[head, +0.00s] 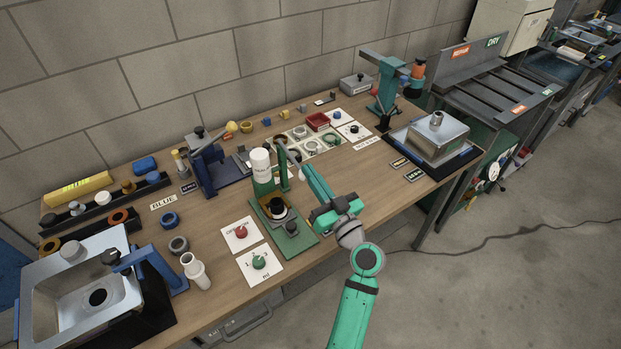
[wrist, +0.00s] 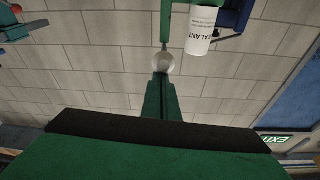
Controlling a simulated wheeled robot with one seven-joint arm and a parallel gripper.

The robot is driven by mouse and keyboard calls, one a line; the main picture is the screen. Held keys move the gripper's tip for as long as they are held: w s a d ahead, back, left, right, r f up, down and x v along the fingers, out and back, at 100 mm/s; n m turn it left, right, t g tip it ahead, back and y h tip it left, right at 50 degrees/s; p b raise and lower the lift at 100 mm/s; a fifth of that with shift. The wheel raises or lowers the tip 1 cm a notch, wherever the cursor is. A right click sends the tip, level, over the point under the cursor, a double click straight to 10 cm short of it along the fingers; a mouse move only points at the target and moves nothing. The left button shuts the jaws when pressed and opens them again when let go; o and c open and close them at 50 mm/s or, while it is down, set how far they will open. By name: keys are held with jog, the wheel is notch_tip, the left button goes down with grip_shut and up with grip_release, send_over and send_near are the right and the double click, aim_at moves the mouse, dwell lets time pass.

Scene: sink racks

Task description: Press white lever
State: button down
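A green press (head: 300,243) stands near the front middle of the table, with a white sealant bottle (head: 261,162) at its upper part. A pale lever arm (head: 291,158) slants from its top toward my gripper. In the wrist view, a whitish round knob (wrist: 166,63) sits at the tips of my gripper (wrist: 161,78), in line with a green bar (wrist: 166,22). The bottle also shows there (wrist: 201,32). My gripper's fingers (head: 306,169) look closed together. I cannot tell whether they touch the knob.
A red knob card (head: 241,232) and a green knob card (head: 260,262) lie left of the press. A blue clamp stand (head: 212,170) stands behind left. A metal sink (head: 75,290) is at the left front. The tabletop right of my gripper is mostly clear.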

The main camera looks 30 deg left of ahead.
jog(key=v, duration=0.9)
jog(key=shift+d, duration=0.25)
jog(key=shift+f, duration=0.1)
dwell(0.4)
jog(key=s+d+f+m+t+h, duration=0.3)
jog(key=s+d+f+m+h, duration=0.25)
jog(key=f, duration=0.45)
jog(key=s+d+f+m+t+h, duration=0.2)
jog(key=s+d+f+m+h, duration=0.4)
jog(key=f, duration=0.4)
jog(key=s+d+f+h, duration=0.1)
jog(key=s+d+h, duration=0.4)
jog(key=s+d, duration=0.4)
jog(key=s+d+r+h, duration=0.1)
jog(key=s+r, duration=0.3)
jog(key=s, duration=0.2)
jog(key=s+d+r+t+h, duration=0.1)
jog(key=s+r, duration=0.2)
jog(key=s, duration=0.3)
jog(key=shift+s+d+r, duration=0.2)
jog(key=shift+r, duration=0.2)
